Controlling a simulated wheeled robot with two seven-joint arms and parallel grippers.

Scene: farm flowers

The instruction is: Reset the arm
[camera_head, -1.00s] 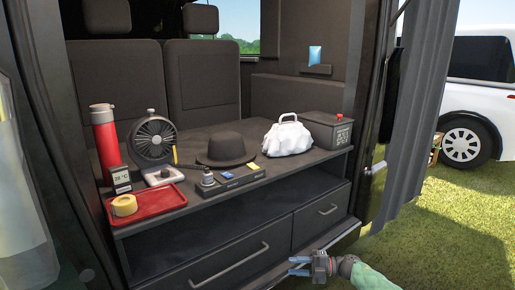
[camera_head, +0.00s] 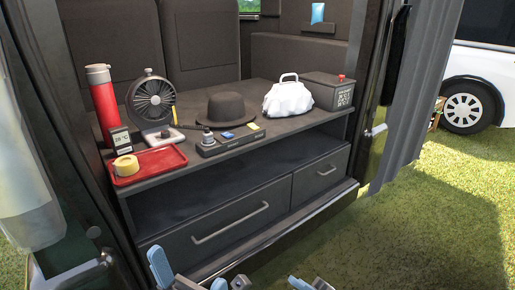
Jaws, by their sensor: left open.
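My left gripper (camera_head: 188,277) is at the bottom edge, in front of the lower drawer. Its blue-tipped fingers are apart, with nothing seen between them. My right gripper (camera_head: 305,284) is cut off by the bottom edge, below the right drawer. Only a blue tip and some grey parts of it show, so I cannot tell if it is open. Neither gripper appears to touch the things on the shelf.
The vehicle's shelf (camera_head: 150,193) holds a red tray (camera_head: 153,174), red flask (camera_head: 104,105), fan (camera_head: 153,104), black hat (camera_head: 228,108), white bag (camera_head: 288,97) and dark box (camera_head: 330,91). Drawers (camera_head: 230,222) are below. A grey curtain (camera_head: 410,110) hangs right. Open grass lies right.

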